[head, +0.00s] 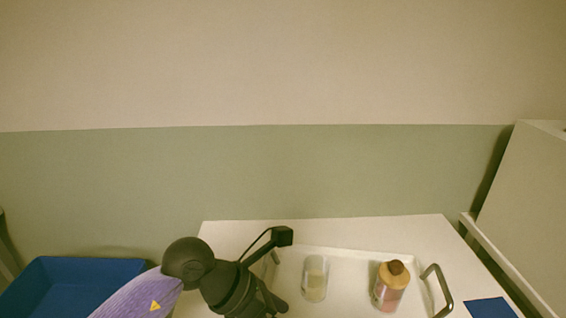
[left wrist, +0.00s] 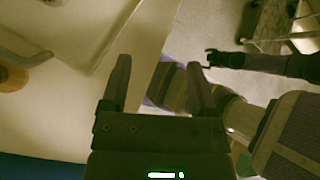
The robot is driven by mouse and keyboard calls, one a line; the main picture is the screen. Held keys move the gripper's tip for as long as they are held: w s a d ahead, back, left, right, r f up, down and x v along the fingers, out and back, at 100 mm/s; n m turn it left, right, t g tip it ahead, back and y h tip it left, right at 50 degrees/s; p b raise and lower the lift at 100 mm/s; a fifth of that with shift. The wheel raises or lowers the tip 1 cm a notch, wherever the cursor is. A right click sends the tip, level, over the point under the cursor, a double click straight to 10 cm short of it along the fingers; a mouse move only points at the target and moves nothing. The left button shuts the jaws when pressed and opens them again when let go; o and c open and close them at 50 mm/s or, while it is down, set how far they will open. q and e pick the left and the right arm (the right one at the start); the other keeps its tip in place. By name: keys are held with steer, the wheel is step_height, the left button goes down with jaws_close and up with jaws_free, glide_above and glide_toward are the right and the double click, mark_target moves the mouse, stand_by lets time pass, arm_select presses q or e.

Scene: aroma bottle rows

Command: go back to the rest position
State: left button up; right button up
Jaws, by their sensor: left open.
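My left gripper (left wrist: 158,72) shows its two dark fingers apart in the left wrist view, with nothing between them. In the head view the dark left gripper (head: 252,297) is over the left part of the white table; its fingertips are hard to make out there. The left wrist view looks past the fingers to the table edge and the floor.
A white tray (head: 345,256) with metal handles stands on the white table (head: 330,232). It holds a clear glass (head: 315,279) and a pink bottle with a brown cap (head: 390,287). A blue bin (head: 90,268) is at left, a blue patch (head: 491,308) at right.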

arm_select(q)
steer(key=s+d+r+n+t+h, duration=0.25)
steer(key=d+r+n+h, duration=0.35)
steer(key=r+h, duration=0.3)
steer(key=w+a+r+n+t+y, duration=0.1)
steer(key=w+a+r+n+t, duration=0.15)
steer(key=n+t, duration=0.5)
steer(key=w+a+r+n+t+y, duration=0.15)
steer(key=a+n+t, duration=0.25)
steer(key=n+t, duration=0.4)
steer(key=a+f+n+g+y, duration=0.1)
steer(key=a+f+n+y, duration=1.05)
steer(key=n+y, duration=0.55)
steer(key=s+a+f+n+g+h, duration=0.1)
steer(key=s+f+n+g, duration=0.3)
steer(key=s+f+g, duration=0.5)
steer(key=s+a+f+n+g+h, duration=0.15)
steer(key=s+f+n+g, duration=0.4)
steer(key=s, duration=0.55)
steer(key=s+f+m+g, duration=0.1)
steer(key=s+f+g, duration=0.15)
steer(key=f, duration=1.55)
steer(key=s+a+f+y, duration=0.1)
steer(key=s+a+f, duration=0.2)
steer(key=s+f, duration=0.6)
steer(key=s, duration=0.4)
steer(key=shift+s+a+f+m, duration=0.25)
steer(key=shift+a+f+m, duration=0.05)
steer(key=shift+a+f, duration=0.1)
